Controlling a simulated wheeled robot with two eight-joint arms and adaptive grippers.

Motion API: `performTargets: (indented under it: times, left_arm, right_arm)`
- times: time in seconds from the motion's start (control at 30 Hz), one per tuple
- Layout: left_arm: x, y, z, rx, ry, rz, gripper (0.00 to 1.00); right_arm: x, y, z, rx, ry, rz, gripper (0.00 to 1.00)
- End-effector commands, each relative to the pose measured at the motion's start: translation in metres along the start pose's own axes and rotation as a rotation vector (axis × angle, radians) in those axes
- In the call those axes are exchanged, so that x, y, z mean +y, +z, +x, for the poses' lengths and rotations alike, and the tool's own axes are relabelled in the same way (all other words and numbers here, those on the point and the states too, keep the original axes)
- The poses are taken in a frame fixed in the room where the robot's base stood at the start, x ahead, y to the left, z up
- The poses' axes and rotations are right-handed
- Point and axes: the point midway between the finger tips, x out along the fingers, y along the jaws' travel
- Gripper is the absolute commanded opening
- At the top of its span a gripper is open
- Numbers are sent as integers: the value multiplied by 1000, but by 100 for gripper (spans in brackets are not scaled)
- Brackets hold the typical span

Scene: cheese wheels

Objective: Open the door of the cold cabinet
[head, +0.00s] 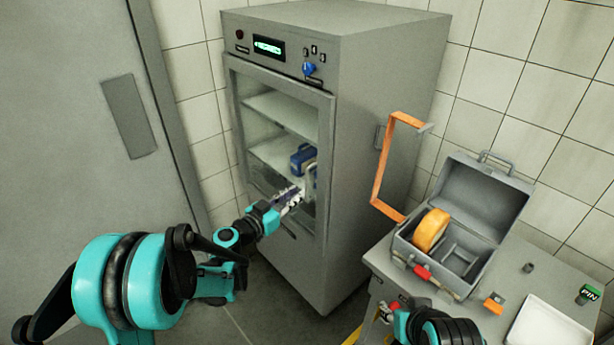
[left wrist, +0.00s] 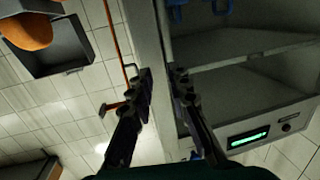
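The cold cabinet (head: 385,75) is a tall grey unit with a green-lit display and a blue knob. Its framed glass door (head: 327,130) looks shut in the head view, with shelves showing behind it. My left gripper (head: 293,198) is at the lower right part of the door front. In the left wrist view its two fingers (left wrist: 161,90) are apart with nothing clearly between them, and a grey upright edge of the cabinet (left wrist: 152,50) lies behind the gap. Whether they touch it is unclear.
A grey open case (head: 480,195) with an orange cheese wheel (head: 430,230) stands on a table at the right. An orange bracket (head: 381,175) rises between case and cabinet. A blue object (head: 302,158) shows inside the cabinet. A large grey panel (head: 75,100) stands at left.

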Motion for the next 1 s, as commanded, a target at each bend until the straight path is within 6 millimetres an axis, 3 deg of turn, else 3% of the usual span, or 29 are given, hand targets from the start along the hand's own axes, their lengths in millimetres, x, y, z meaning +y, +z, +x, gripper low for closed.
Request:
performTargets:
  times: [0.27,0.7,1.0]
  left_arm:
    - [-15,5,16,71,-20,26,18]
    - [-16,1,79,69,-20,25,18]
    - [-16,-1,86,69,-20,25,18]
  right_arm:
    - [0,-1,-2,0,0,0,40]
    - [0,7,10,0,0,0,40]
    - [0,7,10,0,0,0,40]
